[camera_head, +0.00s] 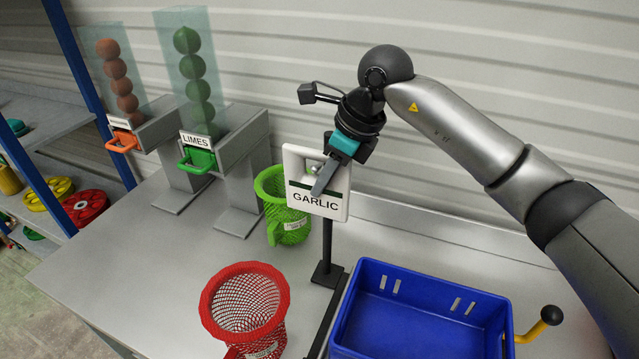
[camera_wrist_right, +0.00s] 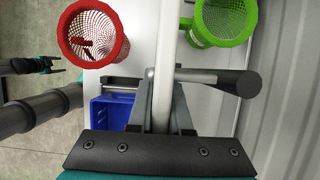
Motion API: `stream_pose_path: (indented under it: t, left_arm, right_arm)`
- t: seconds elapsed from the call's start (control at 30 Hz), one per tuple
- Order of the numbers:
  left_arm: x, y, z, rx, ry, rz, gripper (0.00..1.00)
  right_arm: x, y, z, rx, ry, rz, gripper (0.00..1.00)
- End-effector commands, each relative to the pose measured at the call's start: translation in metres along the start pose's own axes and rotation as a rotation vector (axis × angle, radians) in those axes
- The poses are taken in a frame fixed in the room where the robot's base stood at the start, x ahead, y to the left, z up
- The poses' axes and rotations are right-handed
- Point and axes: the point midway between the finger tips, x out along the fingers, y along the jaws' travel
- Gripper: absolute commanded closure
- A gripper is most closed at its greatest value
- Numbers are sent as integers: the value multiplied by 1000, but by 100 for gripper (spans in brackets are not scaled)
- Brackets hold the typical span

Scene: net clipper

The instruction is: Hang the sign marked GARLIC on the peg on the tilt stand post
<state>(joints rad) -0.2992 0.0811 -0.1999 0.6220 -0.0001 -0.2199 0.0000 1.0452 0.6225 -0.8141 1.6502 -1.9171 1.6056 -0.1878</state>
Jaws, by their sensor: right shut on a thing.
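The white GARLIC sign (camera_head: 331,205), with a dark green stripe and an opening near its top, is upright in front of the top of the dark stand post (camera_head: 326,245). My right gripper (camera_head: 324,178) is shut on the sign at its opening. A small silver peg end (camera_head: 315,169) shows in that opening. In the right wrist view the sign (camera_wrist_right: 165,60) is edge-on between the fingers (camera_wrist_right: 160,105), and the grey peg (camera_wrist_right: 197,76) runs from the dark post top (camera_wrist_right: 240,82) to it. I cannot tell whether the sign rests on the peg. My left gripper (camera_wrist_right: 55,63) appears open and empty, far from the sign.
A blue bin (camera_head: 420,310) stands right of the post base. A red net basket (camera_head: 245,305) is in front and a green net basket (camera_head: 285,205) is close behind-left of the sign. LIMES (camera_head: 199,150) and orange-chute dispensers stand left. A corrugated wall is behind.

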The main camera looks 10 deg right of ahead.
Motion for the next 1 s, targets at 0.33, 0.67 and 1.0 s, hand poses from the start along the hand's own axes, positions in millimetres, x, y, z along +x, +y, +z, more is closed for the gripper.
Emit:
stream_pose_path:
  t: [0.33, 0.67, 1.0]
  left_arm:
    - [9, 1, 1, 0, -1, 1, 29]
    - [16, 1, 2, 0, -2, 1, 29]
    - [16, 2, 3, 0, -3, 2, 29]
  right_arm:
    - [8, -18, -3, 1, -1, 0, 100]
    - [14, -23, -6, 0, 0, 1, 100]
    - [14, -23, -6, 0, 0, 0, 100]
